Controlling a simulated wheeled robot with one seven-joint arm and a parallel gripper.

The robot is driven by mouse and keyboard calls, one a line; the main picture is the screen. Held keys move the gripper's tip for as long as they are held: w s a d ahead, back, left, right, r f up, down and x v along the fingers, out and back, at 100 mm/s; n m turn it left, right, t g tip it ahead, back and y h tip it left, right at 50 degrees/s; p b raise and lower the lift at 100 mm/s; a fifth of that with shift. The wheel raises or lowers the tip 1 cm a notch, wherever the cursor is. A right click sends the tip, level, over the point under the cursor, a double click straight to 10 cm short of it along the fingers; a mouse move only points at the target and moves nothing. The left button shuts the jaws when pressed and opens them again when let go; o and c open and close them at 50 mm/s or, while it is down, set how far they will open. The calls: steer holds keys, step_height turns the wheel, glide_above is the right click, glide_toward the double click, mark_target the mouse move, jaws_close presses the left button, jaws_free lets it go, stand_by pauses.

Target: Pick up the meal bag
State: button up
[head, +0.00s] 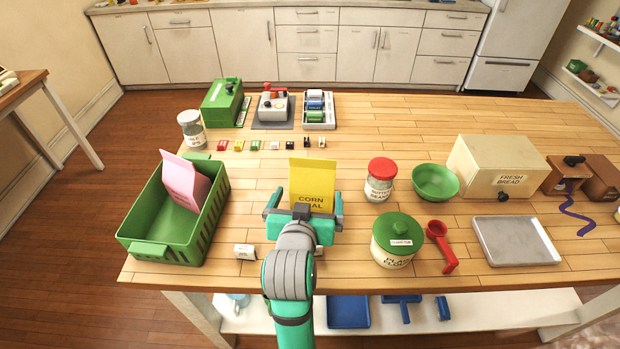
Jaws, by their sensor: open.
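A yellow bag (313,184) labelled "CORN ...AL", with the middle letters hidden, stands upright on the wooden table near its front middle. My gripper (304,203) is in front of the bag's lower part, its teal fingers spread to either side. It is open. I cannot tell whether the fingers touch the bag. The bag's lower edge is hidden behind my gripper.
A green basket (150,249) with a pink bag (184,181) stands left. A red-lidded jar (380,179), a flour canister (398,238), a red scoop (441,246) and a green bowl (435,181) stand right. A small white item (244,251) lies near the front edge.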

mark_target(312, 182)
steer(key=x, duration=0.4)
steer(key=shift+w+d, duration=0.1)
steer(key=shift+w, duration=0.25)
steer(key=shift+w+a+f, duration=0.25)
steer(key=shift+w, duration=0.1)
steer(key=x, duration=0.4)
steer(key=shift+d+r, duration=0.1)
steer(key=shift+d, duration=0.15)
steer(key=shift+w+f, duration=0.25)
steer(key=shift+w, duration=0.45)
steer(key=shift+c, duration=0.6)
steer(key=c, duration=0.9)
